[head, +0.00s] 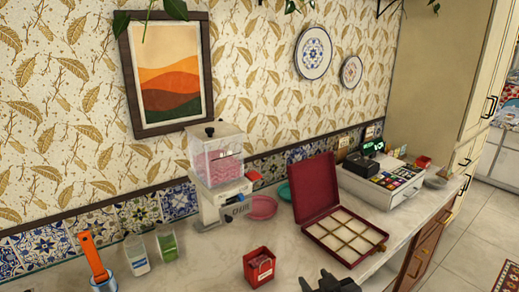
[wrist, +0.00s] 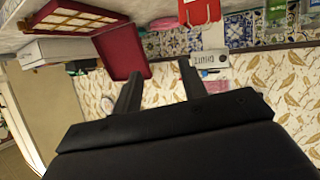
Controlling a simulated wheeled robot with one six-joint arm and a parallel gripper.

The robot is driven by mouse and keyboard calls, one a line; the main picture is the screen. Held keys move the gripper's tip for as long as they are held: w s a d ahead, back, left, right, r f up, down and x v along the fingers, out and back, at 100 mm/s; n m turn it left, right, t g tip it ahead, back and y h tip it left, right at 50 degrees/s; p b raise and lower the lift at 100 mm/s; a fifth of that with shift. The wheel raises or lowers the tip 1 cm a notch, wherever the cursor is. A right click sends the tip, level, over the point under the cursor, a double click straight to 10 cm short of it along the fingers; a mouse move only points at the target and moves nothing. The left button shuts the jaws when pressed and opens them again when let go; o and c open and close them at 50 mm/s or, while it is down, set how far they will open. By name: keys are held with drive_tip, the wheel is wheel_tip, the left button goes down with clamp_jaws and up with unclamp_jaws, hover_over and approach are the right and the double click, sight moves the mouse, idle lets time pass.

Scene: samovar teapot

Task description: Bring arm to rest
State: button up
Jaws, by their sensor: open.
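My gripper (head: 331,283) shows as a dark shape at the bottom edge of the head view, in front of the counter, with most of the arm out of frame. In the wrist view, which is upside down, my gripper (wrist: 158,72) has its two dark fingers spread apart. Nothing is between them; wallpaper and tiles show through the gap. The nearest things to it in the head view are a small red bag (head: 259,268) to its left and an open red box (head: 345,235) with a divided tray behind it. The gripper appears apart from both.
The marble counter (head: 205,262) carries a pink-filled dispenser (head: 217,165), a pink bowl (head: 262,207), a cash register (head: 382,182), a green-labelled container (head: 167,244), a white-lidded jar (head: 136,255) and an orange-handled tool (head: 92,255) in a holder. Bare counter lies around the red bag.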

drive_tip(key=shift+s+d+m+g+h+p, duration=0.3)
drive_tip(key=shift+s+d+m+g+h, duration=0.1)
drive_tip(key=shift+s+d+g+h, duration=0.35)
drive_tip(key=shift+w, duration=0.1)
